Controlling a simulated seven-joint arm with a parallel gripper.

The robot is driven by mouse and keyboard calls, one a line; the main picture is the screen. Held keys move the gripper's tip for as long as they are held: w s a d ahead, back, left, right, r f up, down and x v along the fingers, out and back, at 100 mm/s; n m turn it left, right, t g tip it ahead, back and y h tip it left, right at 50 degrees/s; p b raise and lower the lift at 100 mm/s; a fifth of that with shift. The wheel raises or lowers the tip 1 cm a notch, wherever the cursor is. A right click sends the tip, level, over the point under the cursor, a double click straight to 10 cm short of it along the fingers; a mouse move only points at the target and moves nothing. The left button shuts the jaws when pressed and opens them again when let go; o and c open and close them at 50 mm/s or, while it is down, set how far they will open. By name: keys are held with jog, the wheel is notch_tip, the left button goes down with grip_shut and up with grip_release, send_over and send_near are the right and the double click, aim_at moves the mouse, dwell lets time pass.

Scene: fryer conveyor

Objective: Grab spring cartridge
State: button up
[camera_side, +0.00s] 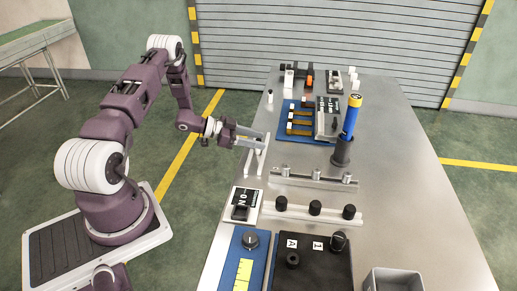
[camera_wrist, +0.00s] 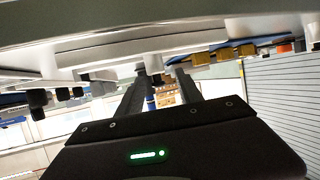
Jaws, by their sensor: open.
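No part is labelled as the spring cartridge, and I cannot tell for certain which one it is. A blue cylinder with a yellow top (camera_side: 351,120) stands nearly upright in a dark round holder (camera_side: 342,152), right of my gripper. Small silver cylinders (camera_side: 316,171) sit along a metal rail (camera_side: 300,181) in front of it. My gripper (camera_side: 263,138) is open, its fingers pointing right over the table's left edge, just above a white stand (camera_side: 253,163). In the wrist view my gripper (camera_wrist: 160,88) shows two spread dark fingers, with no held object clear between them.
The grey table (camera_side: 410,200) has wide free room on its right. A white rail with several black knobs (camera_side: 315,208), a switch box (camera_side: 242,204) and a dark panel (camera_side: 315,265) lie in front. A blue tray with brown pieces (camera_side: 299,118) and a black-and-grey unit (camera_side: 328,117) lie behind.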

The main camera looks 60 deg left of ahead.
jog(key=x, duration=0.4)
jog(key=shift+s+d+f, duration=0.1)
jog(key=shift+d, duration=0.05)
grip_shut()
